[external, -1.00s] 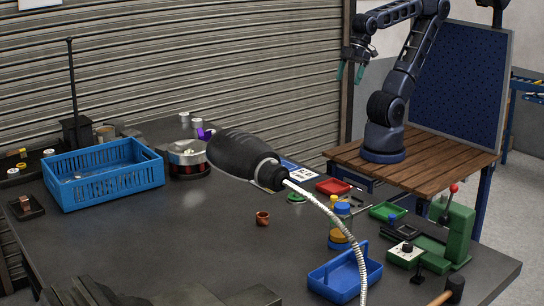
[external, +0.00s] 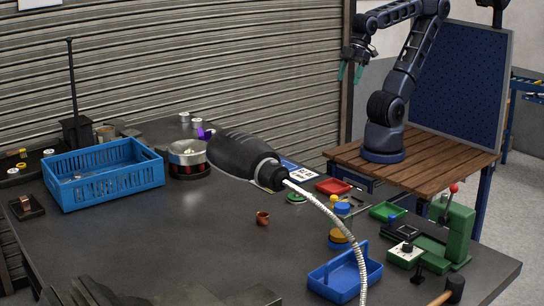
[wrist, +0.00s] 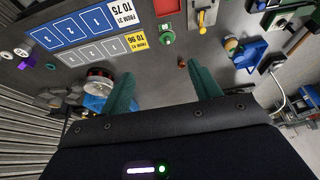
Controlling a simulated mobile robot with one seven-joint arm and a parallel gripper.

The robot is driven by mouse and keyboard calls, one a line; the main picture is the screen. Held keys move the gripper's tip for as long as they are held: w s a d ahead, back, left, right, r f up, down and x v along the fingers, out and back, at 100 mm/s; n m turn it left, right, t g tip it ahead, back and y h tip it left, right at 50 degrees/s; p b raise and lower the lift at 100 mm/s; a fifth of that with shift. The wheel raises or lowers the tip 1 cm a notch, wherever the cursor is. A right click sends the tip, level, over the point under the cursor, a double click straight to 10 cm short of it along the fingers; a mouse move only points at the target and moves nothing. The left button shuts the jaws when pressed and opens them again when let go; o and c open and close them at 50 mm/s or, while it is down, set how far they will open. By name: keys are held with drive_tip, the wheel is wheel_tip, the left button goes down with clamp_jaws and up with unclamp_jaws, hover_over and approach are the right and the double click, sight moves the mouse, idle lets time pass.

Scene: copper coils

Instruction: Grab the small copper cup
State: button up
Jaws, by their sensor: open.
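The small copper cup (external: 262,218) stands on the dark table, near its middle, in the external view. In the wrist view a small brown-orange shape that looks like the cup (wrist: 182,62) shows just beyond my fingertips, nearer the right finger. My gripper (external: 350,71) is high at the back right in the external view, well away from the cup and above the wooden side table. Its two teal fingers are wide apart in the wrist view (wrist: 163,75), with nothing held between them.
A blue crate (external: 105,190) stands at left and a blue tray (external: 340,282) at front right. A green press (external: 455,235) stands at right. Bare tabletop surrounds the cup's left and front.

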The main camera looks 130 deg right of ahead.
drive_tip(key=m+g, duration=0.5)
drive_tip(key=m, duration=1)
hover_over(263, 213)
drive_tip(key=w+a, duration=0.1)
drive_tip(key=a, duration=0.1)
wheel_tip(263, 213, down, 28)
wheel_tip(263, 213, down, 6)
drive_tip(key=shift+w+d+r, duration=0.1)
drive_tip(key=shift+w+d, duration=0.05)
drive_tip(key=shift+d+f, duration=0.15)
drive_tip(key=shift+f, duration=2.55)
